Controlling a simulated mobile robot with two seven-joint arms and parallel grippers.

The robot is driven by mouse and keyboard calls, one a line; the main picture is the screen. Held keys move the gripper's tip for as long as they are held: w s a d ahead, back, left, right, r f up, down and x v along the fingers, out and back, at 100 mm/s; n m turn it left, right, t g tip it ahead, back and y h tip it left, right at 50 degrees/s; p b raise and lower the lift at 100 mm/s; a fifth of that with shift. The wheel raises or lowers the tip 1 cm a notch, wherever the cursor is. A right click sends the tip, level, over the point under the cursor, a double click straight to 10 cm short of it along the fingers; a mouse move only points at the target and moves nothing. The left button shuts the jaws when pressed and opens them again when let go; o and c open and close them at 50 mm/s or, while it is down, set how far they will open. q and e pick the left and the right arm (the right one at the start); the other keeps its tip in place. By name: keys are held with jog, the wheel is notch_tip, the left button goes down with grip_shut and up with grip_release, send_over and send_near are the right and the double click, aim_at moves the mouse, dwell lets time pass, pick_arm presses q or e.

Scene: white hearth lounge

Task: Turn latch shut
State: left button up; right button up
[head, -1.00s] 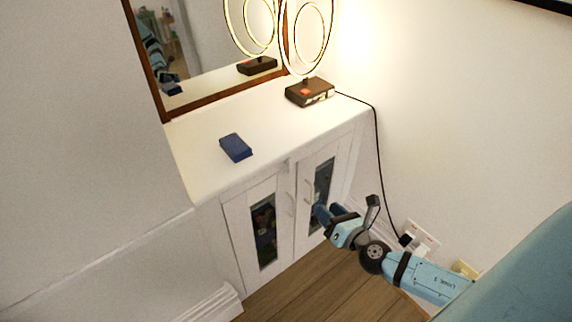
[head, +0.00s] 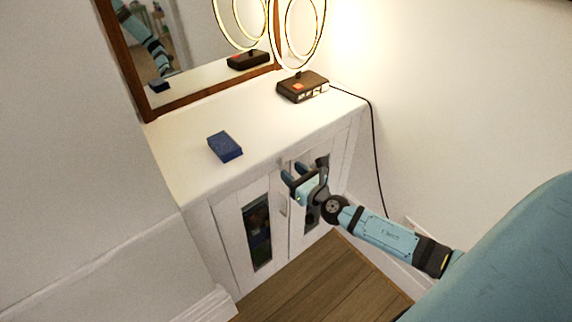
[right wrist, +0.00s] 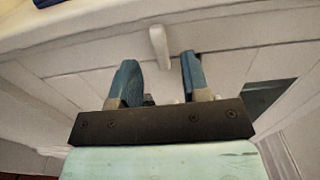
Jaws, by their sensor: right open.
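The latch (right wrist: 158,46) is a small white bar at the top of the cabinet front, where the two doors meet under the top's edge. In the right wrist view it points down toward the gap between my fingers, lengthwise along them. My right gripper (right wrist: 158,66) is open and empty, one blue finger to each side of the latch's line, with the latch just beyond the fingertips. In the head view my right gripper (head: 292,172) is at the upper part of the cabinet doors (head: 228,228). My left gripper is not in view.
A blue box (head: 225,147) and a ring lamp (head: 303,88) with a dark base stand on the white cabinet top (head: 190,180). A mirror stands behind. The lamp's cord (head: 375,150) hangs at the right. Wood floor (head: 320,280) lies in front.

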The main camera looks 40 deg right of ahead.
aim_at(284, 164)
jog(key=shift+w+a, duration=0.15)
jog(key=shift+w, duration=1.55)
grip_shut()
